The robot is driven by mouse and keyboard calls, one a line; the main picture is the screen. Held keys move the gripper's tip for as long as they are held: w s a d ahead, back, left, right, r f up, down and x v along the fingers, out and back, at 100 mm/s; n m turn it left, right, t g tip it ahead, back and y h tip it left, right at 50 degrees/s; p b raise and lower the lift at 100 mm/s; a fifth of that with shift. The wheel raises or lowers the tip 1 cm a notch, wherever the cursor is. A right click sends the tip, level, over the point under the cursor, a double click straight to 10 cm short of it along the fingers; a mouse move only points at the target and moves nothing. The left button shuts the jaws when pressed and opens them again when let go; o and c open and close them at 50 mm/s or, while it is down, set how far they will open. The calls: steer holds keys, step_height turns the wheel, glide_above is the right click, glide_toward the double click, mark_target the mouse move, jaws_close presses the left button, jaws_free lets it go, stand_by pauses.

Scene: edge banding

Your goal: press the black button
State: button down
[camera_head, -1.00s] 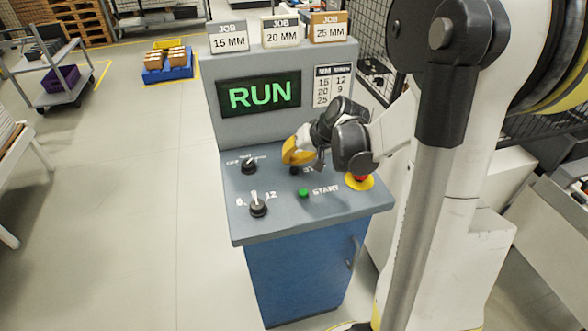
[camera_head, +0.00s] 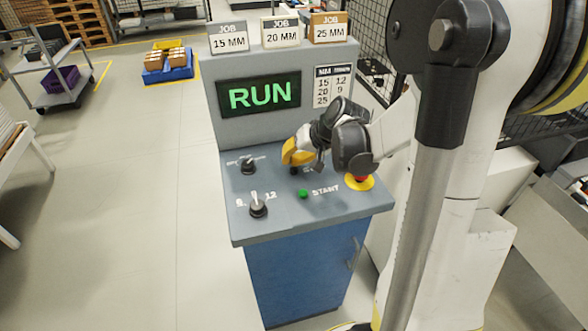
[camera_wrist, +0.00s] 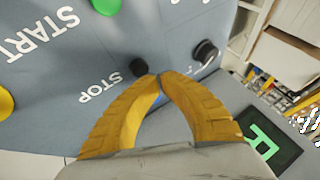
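The black button (camera_wrist: 138,67) sits on the sloped grey panel beside the STOP label in the wrist view. In the head view only a small dark part of it (camera_head: 294,170) shows, just below my gripper (camera_head: 290,160). My gripper's two yellow fingers meet at their tips (camera_wrist: 159,76) in the wrist view, with nothing held between them. The tips appear right beside the button, at its lower right in that view. I cannot tell whether they touch it.
A green START button (camera_head: 303,193) and a red emergency button on a yellow base (camera_head: 360,181) share the panel. Two selector knobs (camera_head: 258,207) (camera_head: 249,167) stand at its left. The upright screen (camera_head: 259,95) behind reads RUN. Open floor lies left of the console.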

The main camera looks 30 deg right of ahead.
steer(key=shift+f+b, duration=0.35)
steer(key=shift+f, duration=0.05)
steer(key=shift+f+b, duration=0.45)
steer(key=shift+f, duration=0.05)
stand_by(0.5)
steer(key=shift+r, duration=0.15)
steer(key=shift+r+p, duration=0.7)
steer(key=shift+r, duration=0.1)
step_height(320, 180, up, 5)
steer(key=p, duration=0.4)
stand_by(0.8)
